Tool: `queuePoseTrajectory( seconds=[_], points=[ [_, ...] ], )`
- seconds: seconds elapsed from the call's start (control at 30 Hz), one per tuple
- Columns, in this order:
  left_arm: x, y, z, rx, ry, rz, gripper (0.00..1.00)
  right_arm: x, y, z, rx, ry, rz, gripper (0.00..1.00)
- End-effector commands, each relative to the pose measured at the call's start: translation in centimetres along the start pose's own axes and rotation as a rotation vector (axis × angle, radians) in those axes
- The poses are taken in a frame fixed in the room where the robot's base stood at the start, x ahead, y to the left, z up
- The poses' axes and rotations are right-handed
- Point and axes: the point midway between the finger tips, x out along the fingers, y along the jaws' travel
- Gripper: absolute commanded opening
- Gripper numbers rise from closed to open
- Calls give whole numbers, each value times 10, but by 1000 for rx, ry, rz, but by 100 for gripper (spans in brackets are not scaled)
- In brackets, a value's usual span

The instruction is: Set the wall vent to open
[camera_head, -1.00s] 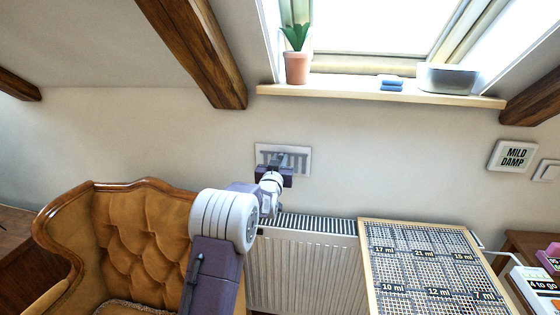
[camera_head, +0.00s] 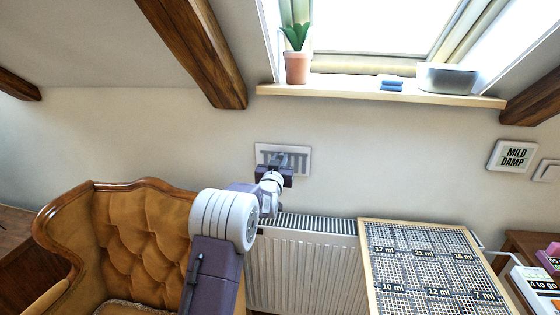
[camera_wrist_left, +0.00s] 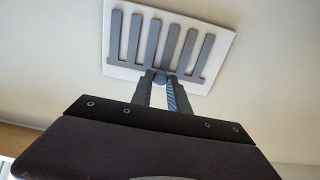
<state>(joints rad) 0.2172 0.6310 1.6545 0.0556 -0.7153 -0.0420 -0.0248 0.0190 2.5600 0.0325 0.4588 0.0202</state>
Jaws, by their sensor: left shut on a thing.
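The wall vent (camera_head: 302,160) is a white plate with grey upright slats, set on the wall above the radiator. My left gripper (camera_head: 284,160) is at the vent. In the left wrist view its fingers (camera_wrist_left: 162,84) are shut on the knob. The gripper hides the vent's lower middle in the head view. My right gripper is not in view.
Below the vent stand a white radiator (camera_head: 300,265) and a gridded board (camera_head: 425,265) to its right. A tufted brown armchair (camera_head: 140,240) is at the left. The sill (camera_head: 340,90) above holds a potted plant (camera_head: 296,67).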

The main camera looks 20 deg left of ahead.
Motion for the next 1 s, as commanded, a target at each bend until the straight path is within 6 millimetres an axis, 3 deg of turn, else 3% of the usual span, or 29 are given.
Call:
queuePoseTrajectory(
  seconds=[0.9, 0.93, 1.0],
  points=[
    [0, -11, -1, -2, 2, -4, 0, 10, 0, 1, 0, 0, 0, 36],
    [0, -11, -1, -2, 2, -3, 29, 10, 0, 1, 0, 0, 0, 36],
    [0, -10, -1, -1, 2, -3, 42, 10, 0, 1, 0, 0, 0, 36]
  ],
)
